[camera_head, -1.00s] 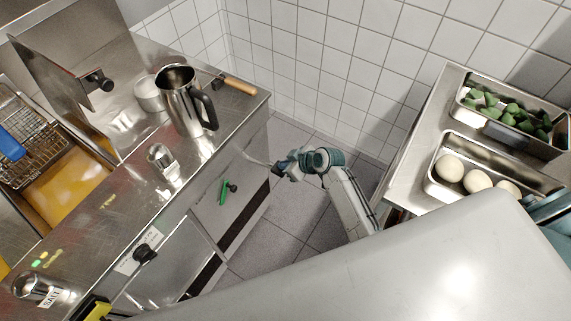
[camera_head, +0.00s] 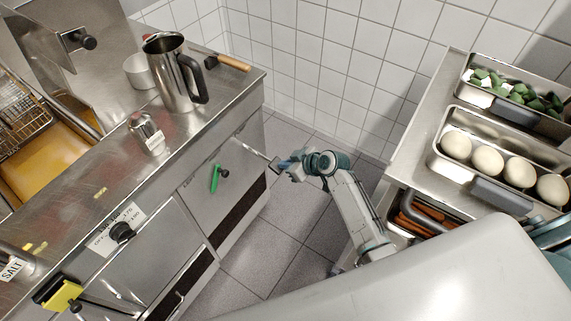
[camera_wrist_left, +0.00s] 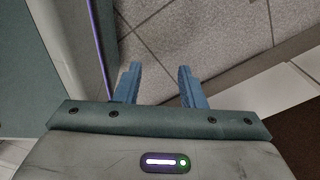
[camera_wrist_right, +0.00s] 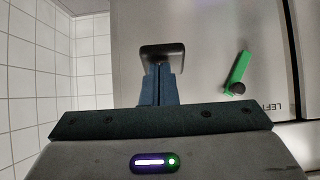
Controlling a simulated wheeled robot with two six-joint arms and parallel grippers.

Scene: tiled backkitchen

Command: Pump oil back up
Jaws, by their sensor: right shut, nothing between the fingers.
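The fryer's oil (camera_head: 45,155) is a yellow-orange pool in the vat at the left of the head view. On the cabinet front below the counter is a green lever (camera_head: 214,179) beside a black knob (camera_head: 224,172); it also shows in the right wrist view (camera_wrist_right: 239,68). My right gripper (camera_head: 276,165) is shut and empty, to the right of the lever. In the right wrist view its fingertips (camera_wrist_right: 158,72) lie just below a dark handle-like piece (camera_wrist_right: 162,52); I cannot tell whether they touch. My left gripper (camera_wrist_left: 158,82) is open and empty above floor tiles.
A steel jug (camera_head: 172,75), a white bowl (camera_head: 138,72) and a shaker (camera_head: 146,132) stand on the counter. Trays of eggs (camera_head: 487,160) and greens are at right. Tiled floor (camera_head: 262,225) lies between.

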